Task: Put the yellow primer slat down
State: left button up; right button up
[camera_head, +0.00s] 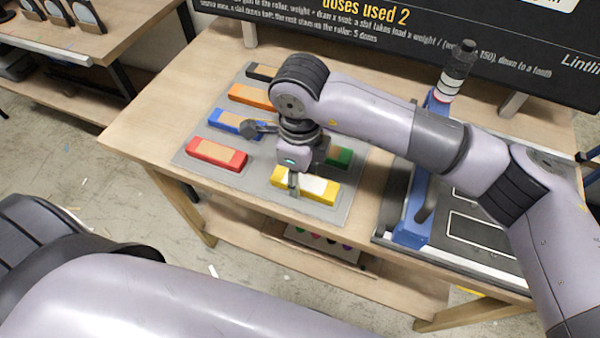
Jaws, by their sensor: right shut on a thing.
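The yellow primer slat (318,190) is at the front of the grey mat (252,181) on the wooden table. It is long, with a pale section on top. My right gripper (293,184) points down at the left part of this slat and is shut on it. I cannot tell whether the slat rests on the mat or hangs just above it. My left arm crosses the bottom of the view, and its gripper is out of the picture.
Red (216,153), blue (236,123), orange (251,97) and black (262,72) slats lie on the mat, with a green one (339,157) beside my right gripper. A blue-framed roller station (411,232) stands right. A dark sign (400,30) rises behind.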

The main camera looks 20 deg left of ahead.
aim_at(300, 180)
jog(key=shift+f, duration=0.15)
jog(key=o, duration=1.2)
jog(key=shift+c, duration=0.2)
jog(key=shift+r, duration=0.3)
notch_tip(300, 180, up, 12)
jog(key=b, duration=0.1)
jog(key=shift+b, duration=0.35)
jog(key=shift+f, duration=0.1)
